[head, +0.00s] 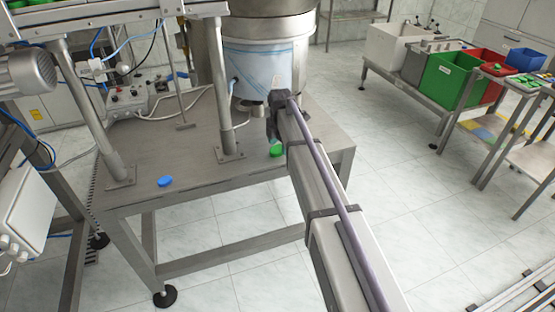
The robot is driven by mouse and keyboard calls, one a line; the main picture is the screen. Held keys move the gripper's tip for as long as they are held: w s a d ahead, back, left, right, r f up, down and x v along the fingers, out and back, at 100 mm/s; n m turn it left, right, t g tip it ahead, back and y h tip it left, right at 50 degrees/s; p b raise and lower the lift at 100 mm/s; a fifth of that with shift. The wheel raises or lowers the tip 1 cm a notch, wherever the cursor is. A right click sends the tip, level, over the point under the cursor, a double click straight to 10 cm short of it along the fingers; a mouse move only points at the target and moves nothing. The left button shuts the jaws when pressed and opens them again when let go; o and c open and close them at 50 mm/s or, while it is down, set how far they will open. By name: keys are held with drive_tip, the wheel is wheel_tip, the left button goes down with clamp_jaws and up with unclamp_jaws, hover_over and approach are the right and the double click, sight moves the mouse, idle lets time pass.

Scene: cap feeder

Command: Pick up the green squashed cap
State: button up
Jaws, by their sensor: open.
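The green cap (277,149) lies on the grey metal table (190,150), near its right part. It is partly hidden by my arm, and its squashed shape is too small to make out. My gripper (274,138) is at the end of my arm, just above or beside the green cap. I cannot tell whether it touches the cap. The fingers are small and dark in this view, with nothing seen held between them; they are open.
A blue cap (165,181) lies near the table's front left. Metal posts (222,100) rise from the table. A steel drum (262,60) stands behind the gripper. A control box (128,99) and cables are at the back left. Green (448,80) and red bins stand far right.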

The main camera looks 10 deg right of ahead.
sight(280, 148)
drive_tip(key=shift+f, duration=0.8)
drive_tip(key=shift+r, duration=0.25)
drive_tip(key=c, duration=1)
wheel_tip(280, 148, up, 10)
drive_tip(key=p, duration=1)
drive_tip(key=shift+r+p, duration=0.2)
drive_tip(key=shift+p, duration=0.1)
drive_tip(key=shift+c, duration=1.3)
drive_tip(key=shift+f, duration=0.2)
